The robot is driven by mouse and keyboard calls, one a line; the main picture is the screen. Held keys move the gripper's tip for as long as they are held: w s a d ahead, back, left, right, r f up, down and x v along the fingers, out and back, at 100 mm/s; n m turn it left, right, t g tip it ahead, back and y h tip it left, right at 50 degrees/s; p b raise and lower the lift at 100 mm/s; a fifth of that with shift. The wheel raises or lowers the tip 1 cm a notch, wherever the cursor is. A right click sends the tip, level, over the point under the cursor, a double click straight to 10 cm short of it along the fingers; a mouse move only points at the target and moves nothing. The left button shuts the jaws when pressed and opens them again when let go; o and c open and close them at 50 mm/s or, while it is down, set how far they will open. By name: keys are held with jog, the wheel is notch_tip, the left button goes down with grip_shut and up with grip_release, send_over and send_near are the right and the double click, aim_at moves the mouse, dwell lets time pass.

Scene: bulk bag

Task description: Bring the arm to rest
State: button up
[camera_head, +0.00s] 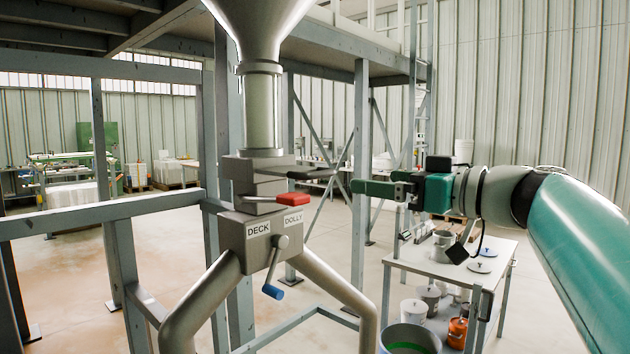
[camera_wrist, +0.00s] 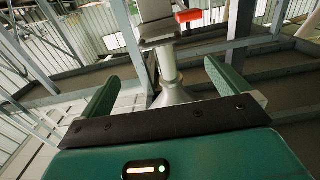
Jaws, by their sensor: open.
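My gripper (camera_head: 374,187) is at the end of my green arm, which reaches in from the right in the head view. It points left toward the grey hopper valve (camera_head: 257,181) with the red handle (camera_head: 293,199). In the head view it stands to the right of the red handle, apart from it in the picture. In the wrist view my gripper (camera_wrist: 161,82) has its two green fingers wide apart, with nothing held between them. The red handle (camera_wrist: 188,15) shows beyond the fingers at the top. The exact distance to the valve cannot be told.
Steel posts and rails (camera_head: 100,215) stand left. A white table (camera_head: 455,262) with pots stands below my arm. Open floor lies behind.

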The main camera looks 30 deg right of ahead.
jog(key=shift+a, duration=0.1)
jog(key=a+f+m+g, duration=0.1)
jog(key=a+f+g, duration=0.2)
jog(key=a+f, duration=0.4)
jog(key=a+f+m+g, duration=0.25)
jog(key=a+f, duration=0.25)
jog(key=f, duration=0.5)
jog(key=s+a+f+g+h, duration=0.2)
jog(key=s+f, duration=0.3)
jog(key=f, duration=0.5)
jog(key=s+a+f+g+h, duration=0.3)
jog(key=s+a+f+h, duration=0.1)
jog(key=f, duration=0.6)
jog(key=shift+s+a+m+h, duration=0.4)
jog(key=shift+s+a+m, duration=0.05)
jog(key=shift+s+a, duration=0.1)
